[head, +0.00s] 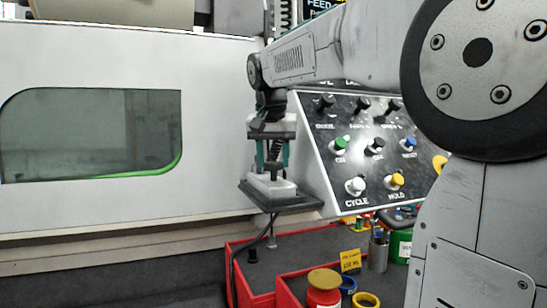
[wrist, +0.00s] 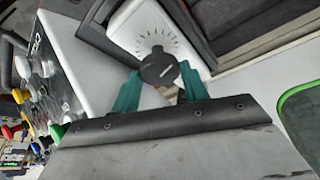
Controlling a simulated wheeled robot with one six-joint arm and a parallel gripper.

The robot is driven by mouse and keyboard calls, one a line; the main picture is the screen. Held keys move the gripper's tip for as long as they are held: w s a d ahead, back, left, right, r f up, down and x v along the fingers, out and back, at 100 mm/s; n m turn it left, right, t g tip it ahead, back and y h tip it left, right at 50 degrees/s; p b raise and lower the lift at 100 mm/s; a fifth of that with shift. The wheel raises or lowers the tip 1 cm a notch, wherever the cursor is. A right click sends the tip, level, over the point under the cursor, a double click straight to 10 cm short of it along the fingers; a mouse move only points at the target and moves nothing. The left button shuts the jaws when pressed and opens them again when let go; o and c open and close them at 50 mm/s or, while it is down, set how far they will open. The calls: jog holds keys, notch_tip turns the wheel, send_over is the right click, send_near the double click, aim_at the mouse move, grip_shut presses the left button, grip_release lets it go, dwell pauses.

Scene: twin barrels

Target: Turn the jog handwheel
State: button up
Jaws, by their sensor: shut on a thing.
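The jog handwheel (wrist: 159,68) is a small round black knob with a pale line across it, in the wrist view. It sits on a white box (wrist: 128,30) with tick marks fanned around the knob. In the head view the white box (head: 286,190) rests on a dark shelf (head: 290,203) beside the control panel. My gripper (head: 272,163) points down over the box, and its teal fingers hide most of the knob there. In the wrist view my gripper (wrist: 160,76) has one finger on each side of the knob and is shut on it.
The slanted control panel (head: 345,148) with knobs and coloured buttons stands just right of the gripper. A white machine door (head: 215,110) with a window is at left. Below are a red-edged tray (head: 287,291), a red jar (head: 323,297) and tape rolls (head: 366,301).

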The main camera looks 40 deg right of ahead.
jog(key=o, duration=1)
jog(key=v, duration=0.7)
jog(key=shift+s+a+r, duration=0.1)
jog(key=shift+r, duration=0.3)
jog(key=s+a+f+n+y, duration=0.1)
jog(key=s+a+f+n, duration=0.2)
jog(key=s+f, duration=0.5)
jog(key=s+a+f+n+g+y, duration=0.1)
jog(key=s+a+f+n, duration=0.2)
jog(key=f, duration=0.9)
jog(key=s+a+f+n+g+y, duration=0.1)
jog(key=s+a+f+n, duration=0.1)
jog(key=s+a+f, duration=0.6)
jog(key=shift+s+a+f+n, duration=0.15)
jog(key=shift+s+f, duration=0.4)
jog(key=shift+s, duration=0.35)
jog(key=shift+s+f+n, duration=0.1)
jog(key=shift+s+f, duration=0.45)
jog(key=shift+s, duration=0.4)
jog(key=shift+s+a+f+n, duration=0.15)
jog(key=shift+s+f, duration=0.35)
jog(key=shift+s, duration=0.4)
jog(key=shift+d, duration=0.1)
